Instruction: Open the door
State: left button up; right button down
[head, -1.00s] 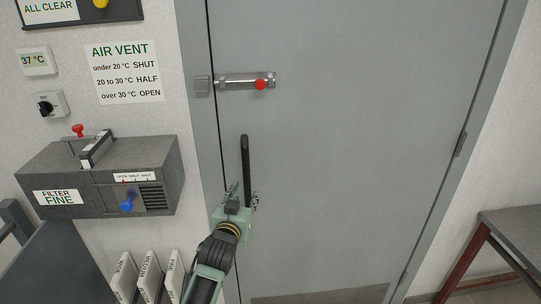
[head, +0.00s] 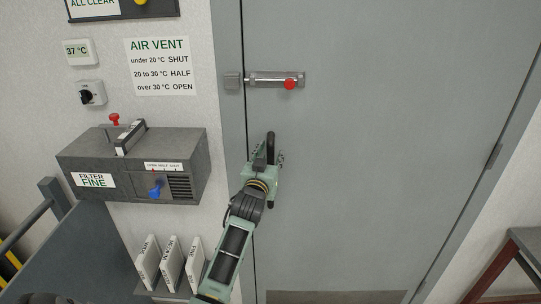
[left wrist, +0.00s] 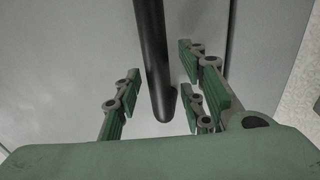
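The grey door (head: 380,150) fills the middle and right and looks closed in its frame. Its black vertical bar handle (head: 271,142) is near the left edge. Above it is a silver sliding bolt (head: 262,78) with a red knob (head: 289,84); a keeper (head: 232,80) sits on the frame, and I cannot tell whether the rod is in it. My left gripper (head: 268,160) is at the handle's lower part. In the left wrist view, the handle (left wrist: 155,60) stands between the open green-padded fingers (left wrist: 158,95), with gaps on both sides. My right gripper is not in view.
Left of the door, a grey vent box (head: 130,165) with a blue knob (head: 155,188) sticks out from the wall. Below it, several white binders (head: 170,262) stand in a rack. A table (head: 528,245) stands at the lower right. An air vent sign (head: 160,66) hangs above the box.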

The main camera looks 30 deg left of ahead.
pick_arm(q)
jog(key=shift+c, duration=0.2)
grip_shut()
dwell(0.4)
